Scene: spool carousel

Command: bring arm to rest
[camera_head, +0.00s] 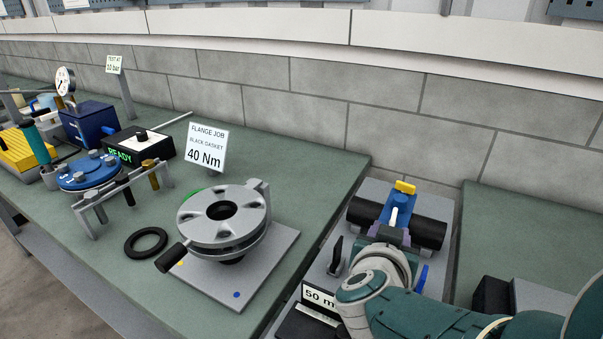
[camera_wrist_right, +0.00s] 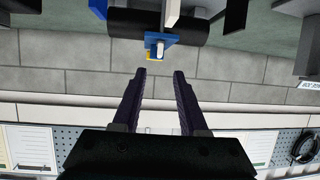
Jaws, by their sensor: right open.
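My right arm comes in from the lower right in the head view. Its gripper (camera_head: 394,236) is over the grey plate (camera_head: 376,188), close in front of a blue fixture (camera_head: 399,206) with a yellow top and a white lever. In the right wrist view the gripper's two dark purple fingers (camera_wrist_right: 160,75) are apart, with nothing between them. The blue and yellow part (camera_wrist_right: 157,40) shows just beyond the fingertips. My left gripper is in neither view.
A black cylinder (camera_head: 425,232) lies through the blue fixture. Left of it stand a round grey flange (camera_head: 221,215) on a plate, a black ring (camera_head: 146,242), a "40 Nm" sign (camera_head: 206,147) and a "READY" box (camera_head: 139,145). A block wall (camera_head: 300,80) runs behind.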

